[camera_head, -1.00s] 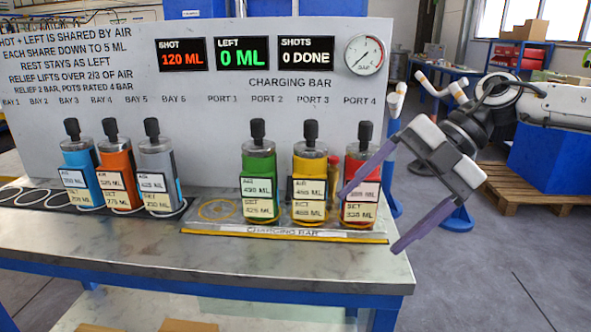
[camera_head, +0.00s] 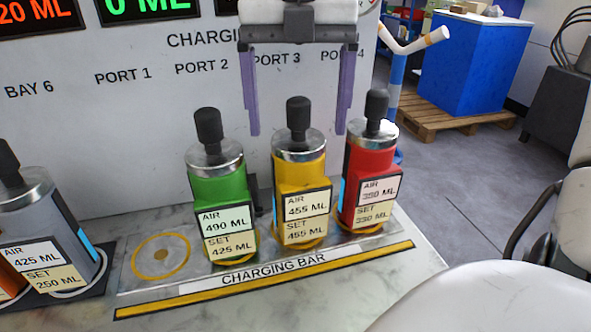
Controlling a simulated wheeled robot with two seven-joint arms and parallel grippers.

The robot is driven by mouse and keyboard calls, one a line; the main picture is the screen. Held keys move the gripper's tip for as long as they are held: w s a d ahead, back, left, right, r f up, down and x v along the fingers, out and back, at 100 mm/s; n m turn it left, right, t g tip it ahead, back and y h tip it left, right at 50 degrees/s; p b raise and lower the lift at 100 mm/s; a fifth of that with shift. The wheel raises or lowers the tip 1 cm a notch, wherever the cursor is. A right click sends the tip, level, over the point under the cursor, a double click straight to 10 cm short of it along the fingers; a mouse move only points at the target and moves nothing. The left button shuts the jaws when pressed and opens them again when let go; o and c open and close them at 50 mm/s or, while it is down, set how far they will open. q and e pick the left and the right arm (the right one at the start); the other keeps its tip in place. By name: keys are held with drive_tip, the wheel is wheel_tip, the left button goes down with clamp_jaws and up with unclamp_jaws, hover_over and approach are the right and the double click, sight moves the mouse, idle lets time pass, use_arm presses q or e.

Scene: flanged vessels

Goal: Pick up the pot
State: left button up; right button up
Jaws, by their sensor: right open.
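Three flanged vessels stand upright on the charging bar (camera_head: 150,297): a green one (camera_head: 217,187) marked 490 ML air, a yellow one (camera_head: 301,176) marked 455 ML, and a red one (camera_head: 368,168). Each has a steel top and a black knob. My right gripper (camera_head: 298,131) hangs from the top of the view, open and empty, fingers pointing down. Its purple fingers show on either side of the yellow vessel's knob, one toward the green vessel and one toward the red. I cannot tell its exact depth. My left gripper is out of view.
An empty port with a yellow ring (camera_head: 160,256) lies left of the green vessel. A grey vessel (camera_head: 42,232) stands in bay 6 at the left. The lettered panel (camera_head: 110,130) rises behind. My white arm fills the lower right.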

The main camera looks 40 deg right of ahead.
sight(299, 145)
wheel_tip(299, 145, down, 5)
drive_tip(key=shift+s+f, duration=0.1)
drive_tip(key=shift+s, duration=0.05)
drive_tip(key=shift+f, duration=0.35)
drive_tip(key=shift+r, duration=0.1)
clamp_jaws()
